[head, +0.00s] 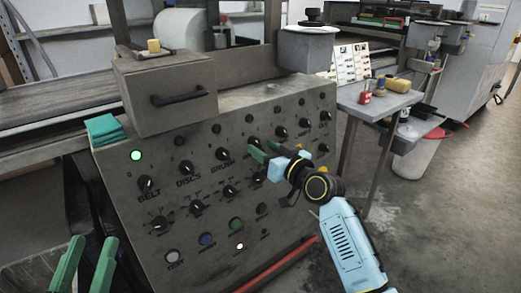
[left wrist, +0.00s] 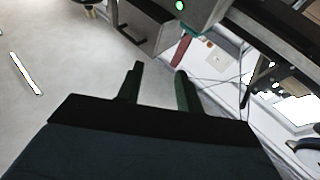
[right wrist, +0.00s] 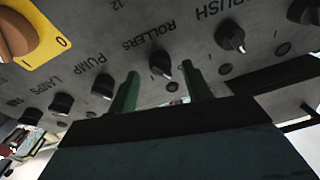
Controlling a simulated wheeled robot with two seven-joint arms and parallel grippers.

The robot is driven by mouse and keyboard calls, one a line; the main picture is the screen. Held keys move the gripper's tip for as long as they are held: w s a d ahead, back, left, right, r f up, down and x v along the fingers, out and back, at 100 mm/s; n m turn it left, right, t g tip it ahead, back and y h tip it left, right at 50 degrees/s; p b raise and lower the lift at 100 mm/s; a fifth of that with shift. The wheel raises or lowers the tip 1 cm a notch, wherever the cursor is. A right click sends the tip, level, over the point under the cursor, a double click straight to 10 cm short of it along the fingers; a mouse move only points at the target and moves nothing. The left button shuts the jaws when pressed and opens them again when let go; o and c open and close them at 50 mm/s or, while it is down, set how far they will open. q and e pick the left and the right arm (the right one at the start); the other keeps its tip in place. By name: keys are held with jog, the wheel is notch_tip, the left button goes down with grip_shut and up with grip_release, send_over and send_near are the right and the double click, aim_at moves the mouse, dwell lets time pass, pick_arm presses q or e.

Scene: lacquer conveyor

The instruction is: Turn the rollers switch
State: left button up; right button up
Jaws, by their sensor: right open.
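The rollers switch (right wrist: 162,70) is a small black knob under the label ROLLERS on the grey control panel (head: 290,205). In the right wrist view it sits between the two green fingertips of my right gripper, with a gap on each side. My right gripper (head: 262,151) is open at the upper middle of the panel in the head view, where it hides most of the switch and its label. Whether the fingers touch the knob cannot be told. My left gripper (head: 88,245) is open and empty at the lower left, away from the panel.
Neighbouring knobs are close: BRUSH (right wrist: 230,37), PUMP (right wrist: 103,87) and LAMPS (right wrist: 61,104). An orange knob on a yellow plate (right wrist: 48,45) is at the upper left. A green lamp (head: 136,155) glows on the panel. A side table (head: 378,98) stands to the right.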

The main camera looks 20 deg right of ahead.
pick_arm(q)
jog(key=shift+s+r+t+h, duration=0.15)
jog(key=shift+s+r+t, duration=0.1)
jog(key=shift+r+t, duration=0.2)
jog(key=shift+s+r+t+h, duration=0.2)
jog(key=shift+r+t, duration=0.15)
jog(key=shift+r, duration=0.15)
pick_arm(e)
jog(key=shift+x, duration=1)
jog(key=c, duration=1)
jog(key=shift+o, duration=0.2)
